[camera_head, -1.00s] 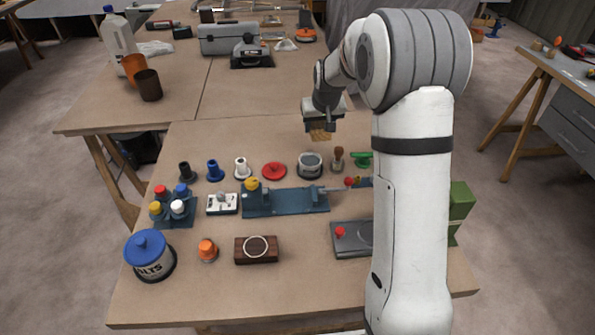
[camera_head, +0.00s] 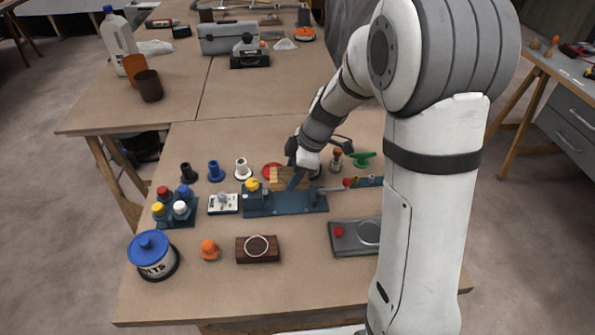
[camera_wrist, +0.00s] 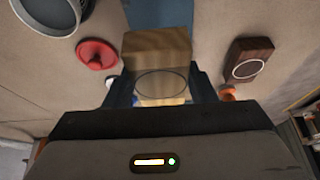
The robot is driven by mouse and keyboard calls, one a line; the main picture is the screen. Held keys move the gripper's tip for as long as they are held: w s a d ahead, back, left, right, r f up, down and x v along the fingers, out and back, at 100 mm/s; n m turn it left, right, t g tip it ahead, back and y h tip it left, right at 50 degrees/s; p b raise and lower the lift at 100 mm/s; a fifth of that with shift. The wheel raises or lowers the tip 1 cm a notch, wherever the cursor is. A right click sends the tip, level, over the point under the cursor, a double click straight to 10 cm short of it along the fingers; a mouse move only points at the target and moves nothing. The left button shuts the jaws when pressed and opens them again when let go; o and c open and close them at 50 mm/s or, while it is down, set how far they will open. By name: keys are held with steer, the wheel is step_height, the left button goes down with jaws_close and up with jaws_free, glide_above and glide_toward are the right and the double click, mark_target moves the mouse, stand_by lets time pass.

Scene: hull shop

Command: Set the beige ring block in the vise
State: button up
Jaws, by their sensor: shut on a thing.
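My gripper (camera_head: 293,178) is shut on the beige ring block (camera_head: 276,180). In the wrist view the block (camera_wrist: 155,60) sits between my two fingers (camera_wrist: 161,90), and a dark ring shows on its face. The blue vise (camera_head: 300,203) lies on the front table. In the head view the block is just behind or above the vise; I cannot tell whether they touch. Part of the blue vise (camera_wrist: 160,13) shows beyond the block in the wrist view. My fingers hide part of the block in the head view.
A brown block with a white ring (camera_head: 257,249) and an orange knob (camera_head: 209,250) stand in front of the vise. A small white device (camera_head: 223,204) is left of it. A red part (camera_head: 271,170) lies behind. The table's front strip is clear.

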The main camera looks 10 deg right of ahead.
mark_target(288, 200)
steer(key=shift+s+a+f, duration=0.15)
steer(key=shift+s, duration=0.15)
steer(key=shift+f+b, duration=1.3)
steer(key=shift+f, duration=1.4)
steer(key=shift+b, duration=1)
steer(key=shift+f+b, duration=0.6)
steer(key=shift+b, duration=0.1)
steer(key=o, duration=0.7)
steer(key=shift+o, duration=0.2)
steer(key=p+v, duration=0.4)
steer(key=v, duration=0.7)
steer(key=shift+w+r, duration=0.1)
steer(key=shift+w, duration=0.05)
